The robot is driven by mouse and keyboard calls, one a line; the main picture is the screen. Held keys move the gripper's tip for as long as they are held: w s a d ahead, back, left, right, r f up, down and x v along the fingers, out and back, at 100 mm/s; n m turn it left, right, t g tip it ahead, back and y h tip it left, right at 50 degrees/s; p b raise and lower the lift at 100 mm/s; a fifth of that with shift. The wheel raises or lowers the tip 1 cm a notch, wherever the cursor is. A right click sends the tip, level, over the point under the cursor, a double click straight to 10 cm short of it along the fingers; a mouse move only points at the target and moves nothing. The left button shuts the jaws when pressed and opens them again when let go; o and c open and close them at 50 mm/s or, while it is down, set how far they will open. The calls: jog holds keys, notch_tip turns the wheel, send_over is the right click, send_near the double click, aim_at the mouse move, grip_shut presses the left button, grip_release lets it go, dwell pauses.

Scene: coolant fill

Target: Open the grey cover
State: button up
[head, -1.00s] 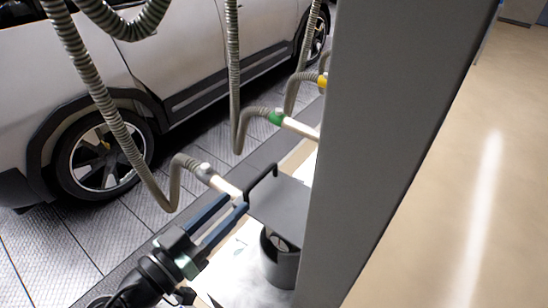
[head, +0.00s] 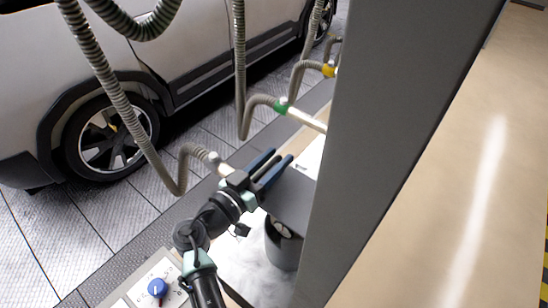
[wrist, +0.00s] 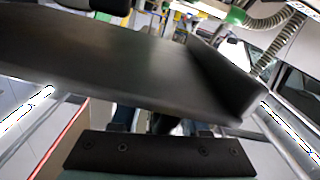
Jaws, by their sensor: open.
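The grey cover (head: 292,200) is a flat dark plate above a dark cylindrical container (head: 282,248), partly hidden by the tall grey panel. My gripper (head: 281,156) is open, its blue fingers along the cover's far left edge. The cover's bent handle is hidden, apparently behind my gripper. In the wrist view a dark plate (wrist: 110,60), which looks like the cover, fills the upper part and hides most of my fingers. I cannot tell whether the fingers touch it.
A tall grey panel (head: 390,130) stands just right of the cover. Grey hoses hang at the left, with nozzles marked green (head: 281,106) and yellow (head: 328,70). A blue knob (head: 157,287) is at the lower left. A car (head: 190,60) stands behind.

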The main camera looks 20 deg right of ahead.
grip_shut()
dwell(1.3)
